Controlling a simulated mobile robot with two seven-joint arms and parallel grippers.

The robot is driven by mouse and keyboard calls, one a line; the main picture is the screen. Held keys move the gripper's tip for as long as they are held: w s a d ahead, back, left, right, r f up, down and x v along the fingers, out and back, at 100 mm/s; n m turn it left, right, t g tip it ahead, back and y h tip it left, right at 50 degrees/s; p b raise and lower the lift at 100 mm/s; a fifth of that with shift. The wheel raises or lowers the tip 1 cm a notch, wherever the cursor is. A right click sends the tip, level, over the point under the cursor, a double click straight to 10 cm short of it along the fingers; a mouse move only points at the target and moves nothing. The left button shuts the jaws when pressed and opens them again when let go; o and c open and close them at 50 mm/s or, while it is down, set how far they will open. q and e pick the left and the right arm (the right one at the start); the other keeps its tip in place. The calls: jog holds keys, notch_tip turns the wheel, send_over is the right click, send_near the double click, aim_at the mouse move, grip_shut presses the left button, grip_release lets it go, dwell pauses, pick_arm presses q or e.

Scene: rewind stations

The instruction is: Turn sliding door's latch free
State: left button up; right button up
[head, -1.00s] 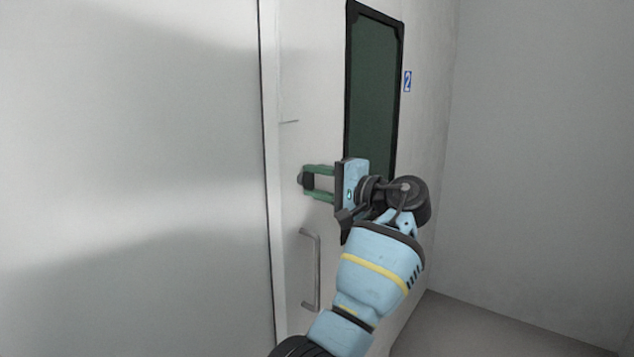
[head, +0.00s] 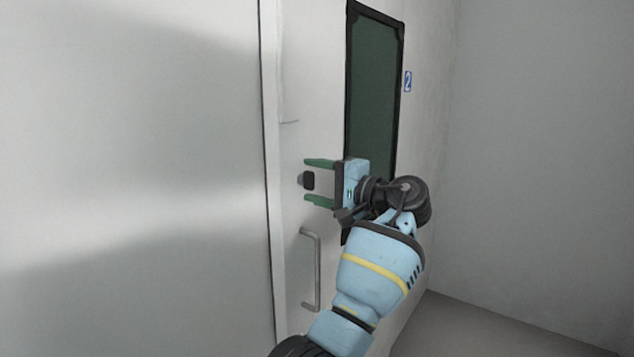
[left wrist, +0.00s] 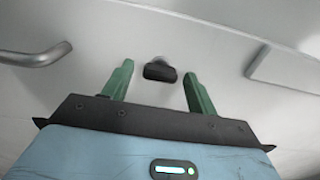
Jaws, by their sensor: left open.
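The sliding door (head: 312,110) is pale, with a dark window panel and a vertical bar handle (head: 317,270). The latch (head: 307,180) is a small dark knob on the door above the handle. It also shows in the left wrist view (left wrist: 160,71), lying between and just beyond the green fingertips. My left gripper (head: 319,181) is open, its fingers above and below the latch in the head view with gaps on both sides. In the left wrist view my left gripper (left wrist: 158,80) holds nothing. My right gripper is not in view.
The dark-framed green window (head: 373,85) is behind and above my left gripper. A blue sign with a 2 (head: 408,81) is right of it. A large smooth pale panel (head: 130,180) fills the left. Bare floor (head: 470,330) shows at lower right.

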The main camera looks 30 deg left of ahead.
pick_arm(q)
jog(key=d+b, duration=0.1)
jog(key=d, duration=0.6)
jog(key=shift+s+d, duration=0.3)
jog(key=shift+d, duration=0.1)
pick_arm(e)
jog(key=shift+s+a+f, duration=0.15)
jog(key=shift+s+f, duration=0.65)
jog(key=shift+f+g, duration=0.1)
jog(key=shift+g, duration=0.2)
